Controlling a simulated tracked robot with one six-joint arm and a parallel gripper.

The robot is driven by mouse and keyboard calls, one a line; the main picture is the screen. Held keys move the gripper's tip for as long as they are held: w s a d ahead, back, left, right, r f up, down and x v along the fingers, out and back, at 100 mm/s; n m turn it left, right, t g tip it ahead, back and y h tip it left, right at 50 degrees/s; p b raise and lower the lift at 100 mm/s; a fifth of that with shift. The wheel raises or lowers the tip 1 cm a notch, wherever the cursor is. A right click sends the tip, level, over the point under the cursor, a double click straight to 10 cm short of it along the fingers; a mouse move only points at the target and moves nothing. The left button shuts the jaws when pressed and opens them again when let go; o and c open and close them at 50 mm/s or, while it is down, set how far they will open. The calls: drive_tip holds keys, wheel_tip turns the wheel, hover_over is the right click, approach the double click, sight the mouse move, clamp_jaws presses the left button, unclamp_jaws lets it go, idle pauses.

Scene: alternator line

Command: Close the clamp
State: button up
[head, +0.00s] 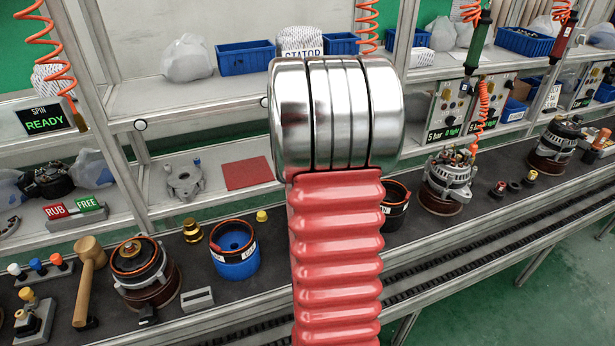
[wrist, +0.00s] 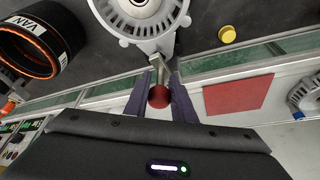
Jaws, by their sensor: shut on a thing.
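In the wrist view the clamp's red ball knob (wrist: 159,97) sits between the dark purple fingers of my gripper (wrist: 160,100). The fingers are shut on it, one on each side. A short metal piece (wrist: 165,72) runs from the knob towards a round silver housing (wrist: 152,42), which is cut off by the top edge. How far the clamp is swung cannot be told. In the head view my arm covers the middle, so the clamp and my gripper are hidden there.
A black ring with copper windings (wrist: 35,45) stands left of the housing in the wrist view. A yellow knob (wrist: 227,34) and a red mat (wrist: 238,94) lie to the right. In the head view a mallet (head: 88,275) and a blue holder (head: 234,262) stand on the bench.

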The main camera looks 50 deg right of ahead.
drive_tip(key=shift+a+m, duration=0.15)
drive_tip(key=shift+m, duration=0.45)
drive_tip(key=o, duration=1)
drive_tip(key=shift+w+g, duration=0.1)
drive_tip(key=shift+g, duration=0.2)
drive_tip(key=shift+r, duration=0.15)
drive_tip(key=v, duration=1.3)
drive_tip(key=shift+a+r, duration=0.15)
drive_tip(key=shift+a, duration=0.1)
